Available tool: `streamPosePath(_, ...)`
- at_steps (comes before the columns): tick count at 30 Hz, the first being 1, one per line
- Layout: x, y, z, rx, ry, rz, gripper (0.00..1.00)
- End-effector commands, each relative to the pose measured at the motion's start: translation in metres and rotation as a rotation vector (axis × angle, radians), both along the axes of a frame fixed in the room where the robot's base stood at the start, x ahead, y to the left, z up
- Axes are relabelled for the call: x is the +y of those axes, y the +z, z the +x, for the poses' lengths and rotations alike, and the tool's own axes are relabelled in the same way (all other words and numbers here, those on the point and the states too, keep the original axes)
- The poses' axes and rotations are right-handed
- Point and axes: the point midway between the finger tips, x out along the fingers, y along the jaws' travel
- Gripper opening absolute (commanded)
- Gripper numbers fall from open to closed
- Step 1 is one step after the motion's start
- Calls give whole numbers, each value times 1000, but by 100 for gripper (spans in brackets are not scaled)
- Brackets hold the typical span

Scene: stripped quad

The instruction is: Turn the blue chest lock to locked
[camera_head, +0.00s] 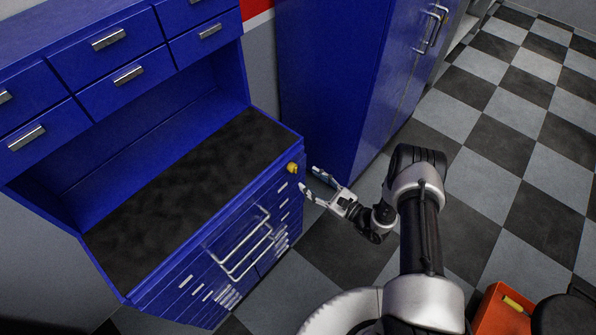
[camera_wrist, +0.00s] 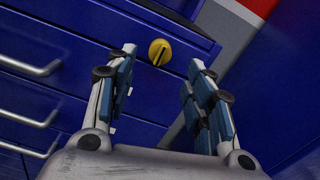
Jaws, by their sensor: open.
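The blue chest (camera_head: 262,207) stands at the left in the head view, with a dark worktop and several drawers. Its lock is a round yellow knob (camera_head: 292,168) at the upper right corner of the front. In the wrist view the yellow knob (camera_wrist: 160,52) shows a dark slot that runs slightly tilted from vertical. My gripper (camera_head: 308,179) is open and empty, with its fingers pointing at the knob. In the wrist view the two fingertips (camera_wrist: 162,58) lie left and right of the knob in the picture, apart from it. Whether the lock is locked cannot be told.
A tall blue cabinet (camera_head: 335,80) stands just right of the chest, close to my gripper. Horizontal bar handles (camera_head: 243,245) stick out from the chest front. An orange bin (camera_head: 500,312) sits on the floor at lower right.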

Motion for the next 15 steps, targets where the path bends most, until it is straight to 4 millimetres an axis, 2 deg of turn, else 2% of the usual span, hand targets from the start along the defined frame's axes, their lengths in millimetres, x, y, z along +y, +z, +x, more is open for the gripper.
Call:
streamPosePath(1, 11, 0, 6, -1, 5, 0, 48)
streamPosePath(6, 35, 0, 25, -2, 5, 1, 48)
streamPosePath(15, 52, 0, 40, -1, 0, 1, 48)
